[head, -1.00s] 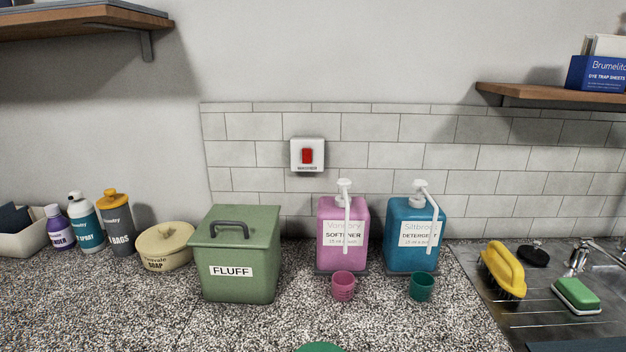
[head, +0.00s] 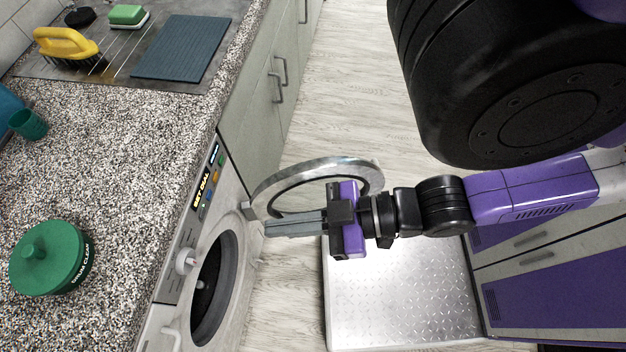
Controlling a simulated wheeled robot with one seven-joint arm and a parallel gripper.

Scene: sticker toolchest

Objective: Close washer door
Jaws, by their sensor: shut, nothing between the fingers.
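The washer (head: 172,262) stands under the counter, with its dark round drum opening (head: 212,290) uncovered. Its door (head: 318,168), a metal-rimmed ring, is swung open and sticks out from the washer front over the floor, its left end near the hinge side. My gripper (head: 268,228) is shut and empty. Its fingers point left toward the washer front, just below the door ring in the picture. My gripper body overlaps the ring's right part; I cannot tell whether they touch.
The speckled counter (head: 120,150) runs along the left and holds a green lidded tub (head: 48,258) and a green cup (head: 27,124). Cabinets with handles (head: 262,110) continue beyond the washer. The pale wooden floor (head: 335,90) is open there.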

